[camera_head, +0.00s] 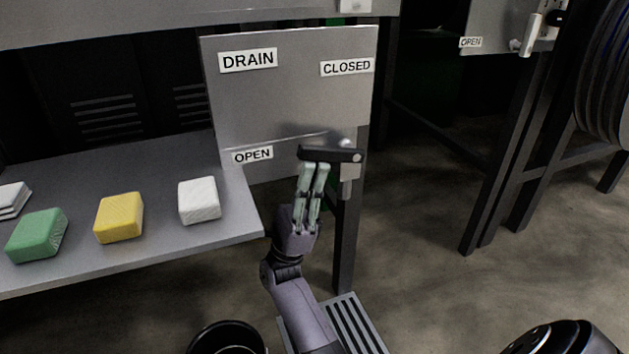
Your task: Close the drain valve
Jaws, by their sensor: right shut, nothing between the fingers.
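The drain valve's black handle (331,154) is on the lower right of a grey metal panel (285,100). The handle lies nearly level, pointing left toward the OPEN label (252,155). The CLOSED label (347,67) is above it on the panel, and the DRAIN label (248,60) is at upper left. My right gripper (313,166) is just below the handle, fingers up and together, with nothing held. Its fingertips are at the handle's lower edge; I cannot tell whether they touch. My left gripper is not in view.
A grey shelf (150,250) at left holds a green block (37,235), a yellow block (119,217), a white block (199,200) and white cloths (12,200). A dark post (346,235) stands below the valve. Another valve with a white handle (531,36) is at upper right.

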